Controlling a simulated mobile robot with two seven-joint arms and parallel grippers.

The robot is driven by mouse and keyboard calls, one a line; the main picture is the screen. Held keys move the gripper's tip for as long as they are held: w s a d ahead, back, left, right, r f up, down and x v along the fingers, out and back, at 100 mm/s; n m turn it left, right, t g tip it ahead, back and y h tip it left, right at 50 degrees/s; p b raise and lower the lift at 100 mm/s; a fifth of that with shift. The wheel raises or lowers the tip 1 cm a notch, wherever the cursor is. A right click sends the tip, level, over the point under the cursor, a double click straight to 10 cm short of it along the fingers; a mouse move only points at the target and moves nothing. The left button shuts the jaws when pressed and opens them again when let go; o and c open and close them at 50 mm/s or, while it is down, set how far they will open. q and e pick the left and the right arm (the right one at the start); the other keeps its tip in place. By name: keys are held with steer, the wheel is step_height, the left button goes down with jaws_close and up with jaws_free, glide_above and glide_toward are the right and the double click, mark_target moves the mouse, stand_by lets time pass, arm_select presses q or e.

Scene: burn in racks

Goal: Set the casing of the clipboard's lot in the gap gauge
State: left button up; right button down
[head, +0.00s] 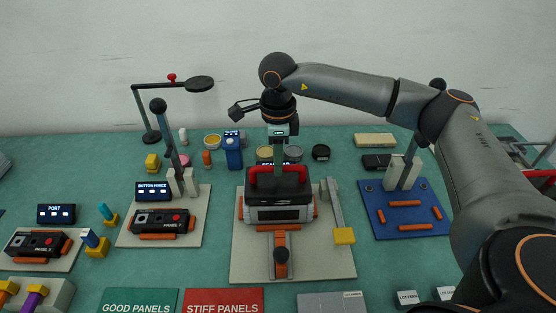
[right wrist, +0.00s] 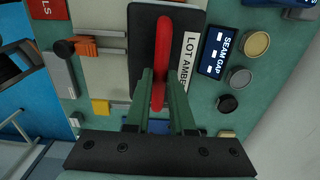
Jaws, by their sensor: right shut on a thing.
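The dark casing (head: 262,186) with a red handle (head: 262,171) is at the gap gauge's pale base plate (head: 335,262). In the right wrist view its label starts "LOT AMBE" (right wrist: 188,62); the end is hidden. My right gripper (head: 279,163) points down from above, its green fingers shut on the red handle (right wrist: 161,60). The casing is level, between orange pads; I cannot tell whether it rests fully or hovers slightly. The gauge's "SEAM GAP" display (right wrist: 216,52) is mostly hidden behind the casing in the head view. I cannot clearly identify the clipboard. My left gripper is out of view.
An orange clamp (head: 281,262) stands in front of the casing and a grey arm with a yellow block (head: 344,236) to its right. The button-force station (head: 187,232) is left, a blue board (head: 405,219) right. Green and red panel mats (head: 224,294) lie at the front.

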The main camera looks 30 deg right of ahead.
steer(key=shift+w, duration=0.1)
stand_by(0.5)
steer(key=c, duration=0.7)
jaws_free()
steer(key=shift+f, duration=0.15)
step_height(320, 180, up, 13)
steer(key=shift+f+b, duration=0.15)
steer(key=shift+b, duration=0.15)
